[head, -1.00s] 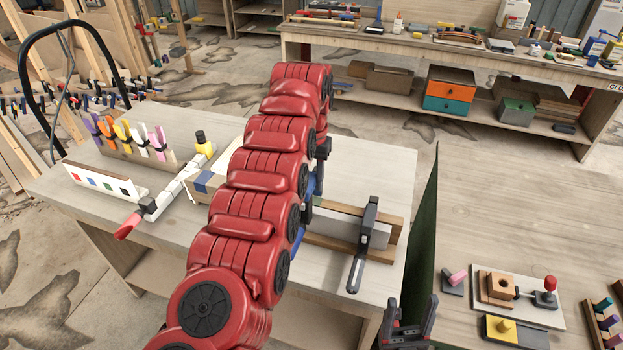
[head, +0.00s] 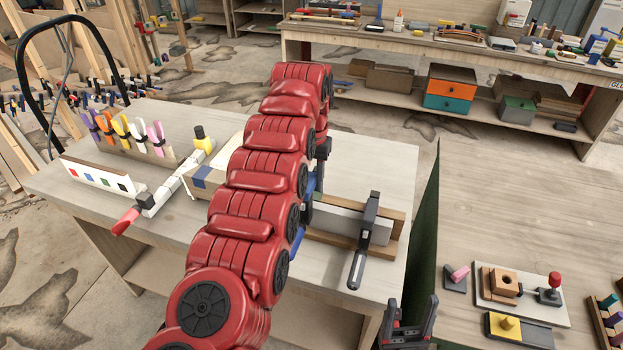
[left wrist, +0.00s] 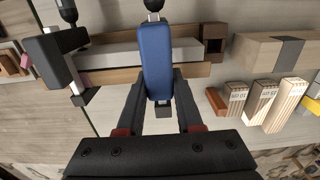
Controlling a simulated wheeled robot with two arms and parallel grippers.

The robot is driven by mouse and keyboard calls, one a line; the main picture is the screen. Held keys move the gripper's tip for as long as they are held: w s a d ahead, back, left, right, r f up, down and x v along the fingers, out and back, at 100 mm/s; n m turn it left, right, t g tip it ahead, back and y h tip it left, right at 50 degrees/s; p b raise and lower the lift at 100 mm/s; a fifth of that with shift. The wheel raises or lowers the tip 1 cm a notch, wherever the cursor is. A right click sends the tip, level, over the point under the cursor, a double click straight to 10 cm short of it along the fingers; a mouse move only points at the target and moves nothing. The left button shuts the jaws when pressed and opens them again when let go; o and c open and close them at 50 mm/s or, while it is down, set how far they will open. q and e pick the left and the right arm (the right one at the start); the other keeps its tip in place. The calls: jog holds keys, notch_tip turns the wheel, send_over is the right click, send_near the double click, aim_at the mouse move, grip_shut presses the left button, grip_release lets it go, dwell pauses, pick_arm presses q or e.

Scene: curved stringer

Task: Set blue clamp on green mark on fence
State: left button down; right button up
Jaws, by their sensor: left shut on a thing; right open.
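The blue clamp (left wrist: 156,62) lies between the fingers of my left gripper (left wrist: 158,112) in the left wrist view, with a dark end at the top. In the head view my red arm hides most of it; a blue part (head: 300,237) shows beside the arm. It overlaps the wood-and-grey fence (left wrist: 110,52) in the wrist view; I cannot tell whether they touch. The fence (head: 340,222) also shows right of my arm. A white-faced board (head: 98,178) at the left bears small coloured squares. My right gripper (head: 408,322) is open and empty.
A black clamp (head: 364,240) sits across the fence, right of the blue clamp. Several coloured clamps (head: 125,130) stand in a rack at the left. A red-handled tool (head: 127,220) lies before it. The bench (head: 390,165) behind the fence is clear.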

pick_arm(q)
jog(key=shift+f+b, duration=1.3)
jog(key=shift+f, duration=0.05)
jog(key=shift+f+b, duration=0.55)
jog(key=shift+b, duration=0.1)
jog(key=shift+c, duration=2.4)
grip_release()
jog(key=shift+r, duration=0.15)
